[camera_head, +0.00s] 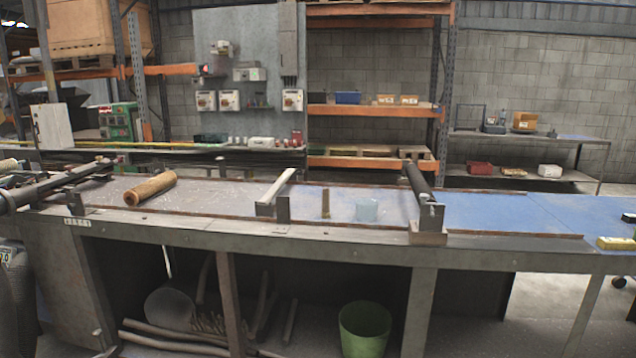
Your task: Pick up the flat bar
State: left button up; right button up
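A long, pale, flat-sided bar (276,187) lies across the middle of the workbench (330,238), running from front to back. Its near end is beside small upright metal brackets (283,208); I cannot tell if it touches them or is fixed to them. A small brown upright piece (325,204) stands to its right; its exact shape is too small to tell. Neither of my grippers shows in the head view, so their state and distance from the bar cannot be seen.
A brown cylinder (150,189) lies left of the bar. A translucent cup (367,210) stands to the right, before a dark roller (417,186). Another dark roller (50,186) crosses the left end. The blue right-hand surface (500,212) is mostly clear. A green bin (365,330) stands underneath.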

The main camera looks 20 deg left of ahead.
aim_at(269, 195)
jog(key=i+j+z, duration=0.15)
jog(key=j, duration=0.25)
jog(key=i+j+z, duration=0.1)
jog(key=j, duration=0.3)
jog(key=i+j+z, duration=0.15)
jog(key=j, duration=0.25)
jog(key=i+j+z, duration=0.1)
jog(key=j, duration=0.3)
jog(key=i+j+z, duration=0.15)
jog(key=j, duration=0.3)
